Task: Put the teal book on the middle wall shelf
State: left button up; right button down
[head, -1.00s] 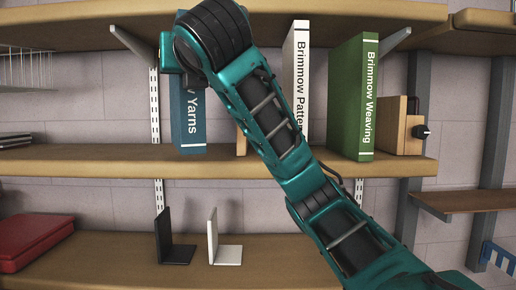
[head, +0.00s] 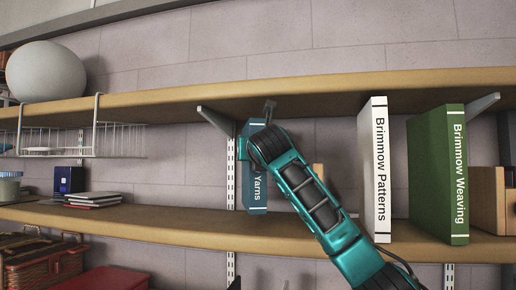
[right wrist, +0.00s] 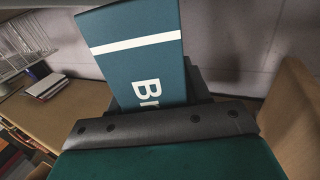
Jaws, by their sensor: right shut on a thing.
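The teal book (head: 257,195) stands upright at the middle wall shelf (head: 150,223), left of the white book. Its lower spine reads "Yarns". Its bottom edge is close to the shelf board; I cannot tell whether it touches. My right gripper (right wrist: 155,105) is shut on the book, whose spine (right wrist: 145,65) rises between the jaws in the right wrist view. In the head view my right wrist and forearm cover part of the book and hide the jaws. My left gripper is not in view.
A white book (head: 378,170) and a green book (head: 440,175) stand to the right on this shelf. A small wooden piece (head: 318,175) shows behind my arm. The upper shelf (head: 350,90) overhangs, with a bracket (head: 215,120) near the teal book. Left, the shelf has free room before stacked notebooks (head: 95,198).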

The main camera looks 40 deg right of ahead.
aim_at(254, 184)
notch_tip(254, 184, down, 3)
jog(key=shift+w, duration=0.1)
dwell(0.4)
jog(key=c, duration=0.9)
grip_release()
jog(key=shift+w+f, duration=0.1)
jog(key=shift+f, duration=0.2)
jog(key=o, duration=0.4)
jog(key=shift+r, duration=0.1)
